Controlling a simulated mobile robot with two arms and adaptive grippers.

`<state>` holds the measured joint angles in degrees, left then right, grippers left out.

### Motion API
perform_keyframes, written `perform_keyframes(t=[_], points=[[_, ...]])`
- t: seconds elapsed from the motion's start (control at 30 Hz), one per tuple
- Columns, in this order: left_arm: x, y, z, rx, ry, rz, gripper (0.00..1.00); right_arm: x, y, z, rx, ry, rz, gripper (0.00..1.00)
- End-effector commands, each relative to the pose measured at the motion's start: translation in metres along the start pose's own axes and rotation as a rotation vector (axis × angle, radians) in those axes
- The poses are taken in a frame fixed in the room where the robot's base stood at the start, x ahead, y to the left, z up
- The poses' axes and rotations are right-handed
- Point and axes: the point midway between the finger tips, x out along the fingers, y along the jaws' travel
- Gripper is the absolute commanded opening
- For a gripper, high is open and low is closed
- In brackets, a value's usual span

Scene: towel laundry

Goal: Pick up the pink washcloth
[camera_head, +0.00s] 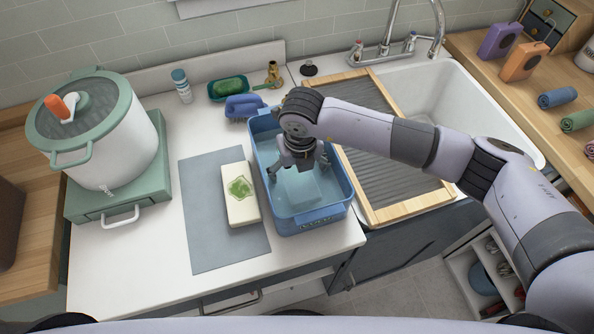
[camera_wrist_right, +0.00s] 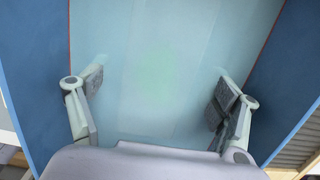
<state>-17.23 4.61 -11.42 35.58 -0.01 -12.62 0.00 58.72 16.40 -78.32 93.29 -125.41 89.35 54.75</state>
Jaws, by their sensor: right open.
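My right gripper (camera_head: 299,174) points down into the blue tub (camera_head: 315,222) on the counter. The tub holds pale blue, cloudy water (camera_head: 312,200), with a lighter block-like shape dim at its bottom. In the right wrist view the gripper (camera_wrist_right: 160,84) is open, its two fingers wide apart. Only hazy, pale blue-green water (camera_wrist_right: 155,50) shows between them, with no cloth. The tub's blue walls (camera_wrist_right: 28,90) rise on both sides. The left gripper is out of view.
A white block with a green emblem (camera_head: 240,195) lies on a grey mat (camera_head: 205,215) left of the tub. A ribbed board (camera_head: 375,165) and sink (camera_head: 470,100) are right. A lidded pot (camera_head: 110,150) stands left. Rolled blue (camera_head: 557,97) and green (camera_head: 578,120) cloths lie far right.

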Motion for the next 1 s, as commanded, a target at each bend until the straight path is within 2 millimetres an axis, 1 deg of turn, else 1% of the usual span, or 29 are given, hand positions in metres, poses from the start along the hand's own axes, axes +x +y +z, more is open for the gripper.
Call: perform_keyframes(t=[0.07, 0.9, 0.97, 1.0], points=[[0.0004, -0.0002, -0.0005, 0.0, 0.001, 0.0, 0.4, -0.0001, 0.0002, 0.0001, 0.0, 0.0, 0.0, 0.83], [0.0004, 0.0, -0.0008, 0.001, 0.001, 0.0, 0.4, -0.0011, 0.0002, 0.0006, 0.0, -0.001, 0.001, 0.27], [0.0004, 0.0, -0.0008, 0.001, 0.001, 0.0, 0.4, -0.0011, 0.0002, 0.0006, 0.0, -0.001, 0.001, 0.24], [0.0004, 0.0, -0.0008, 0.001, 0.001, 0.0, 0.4, -0.0011, 0.0002, 0.0006, 0.0, -0.001, 0.001, 0.24]])
